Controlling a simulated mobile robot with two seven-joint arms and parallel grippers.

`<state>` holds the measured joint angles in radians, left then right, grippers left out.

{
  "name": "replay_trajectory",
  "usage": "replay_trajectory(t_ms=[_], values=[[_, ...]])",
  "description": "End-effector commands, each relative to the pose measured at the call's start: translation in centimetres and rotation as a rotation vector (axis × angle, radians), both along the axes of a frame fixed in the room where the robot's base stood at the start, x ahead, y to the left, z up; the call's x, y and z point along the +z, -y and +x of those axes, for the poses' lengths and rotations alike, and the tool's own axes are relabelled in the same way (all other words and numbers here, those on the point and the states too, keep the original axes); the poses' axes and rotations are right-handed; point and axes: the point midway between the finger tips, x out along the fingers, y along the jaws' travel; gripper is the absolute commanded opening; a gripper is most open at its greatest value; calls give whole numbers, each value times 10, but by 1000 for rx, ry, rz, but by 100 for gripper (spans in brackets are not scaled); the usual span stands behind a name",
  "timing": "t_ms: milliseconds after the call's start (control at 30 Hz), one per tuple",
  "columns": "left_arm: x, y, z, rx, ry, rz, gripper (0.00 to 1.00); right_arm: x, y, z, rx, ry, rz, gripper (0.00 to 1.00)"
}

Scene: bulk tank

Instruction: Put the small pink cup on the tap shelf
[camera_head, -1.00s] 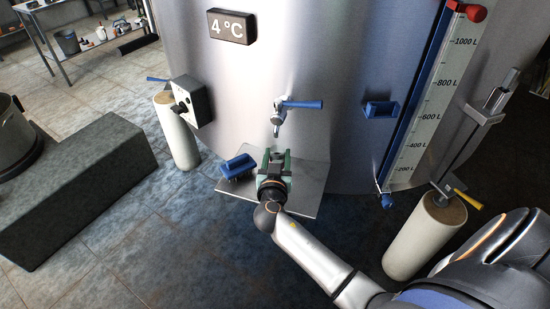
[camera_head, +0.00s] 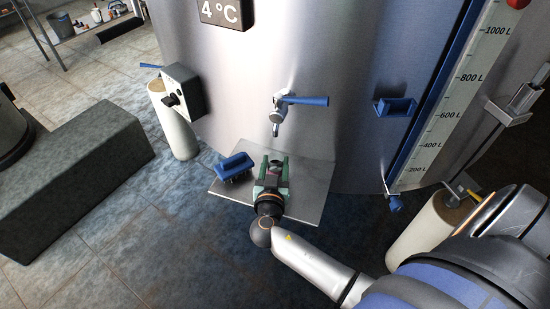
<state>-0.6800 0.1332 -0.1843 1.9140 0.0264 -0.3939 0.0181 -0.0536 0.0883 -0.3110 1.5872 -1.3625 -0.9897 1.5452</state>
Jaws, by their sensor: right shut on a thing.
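The tap shelf (camera_head: 312,188) is a flat grey metal plate at the foot of the steel tank, below the tap. My right gripper (camera_head: 274,170) with its green fingers is over the middle of the shelf, below the tap. It is shut on the small pink cup (camera_head: 275,164), of which only a little pink shows between the fingers. The rest of the cup is hidden by the gripper. I cannot tell whether the cup touches the shelf. My left gripper is not in view.
A blue brush (camera_head: 237,165) lies at the shelf's left, close to my gripper. The tap (camera_head: 278,116) with a blue handle juts out above. The shelf's right part is clear. A blue holder (camera_head: 395,107) and a level gauge (camera_head: 440,120) are on the tank to the right.

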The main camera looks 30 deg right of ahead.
Motion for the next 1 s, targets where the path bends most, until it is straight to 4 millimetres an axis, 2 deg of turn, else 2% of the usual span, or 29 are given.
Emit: replay_trajectory(t_ms=[467,500,733,1000], values=[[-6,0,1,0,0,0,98,-6,-1,-2,-1,1,1,2],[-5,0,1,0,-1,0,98,-5,-1,-2,-1,1,1,56],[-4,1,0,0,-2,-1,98,-4,-1,-2,-1,0,0,82],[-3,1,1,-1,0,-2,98,-4,-1,-2,-1,0,0,84]])
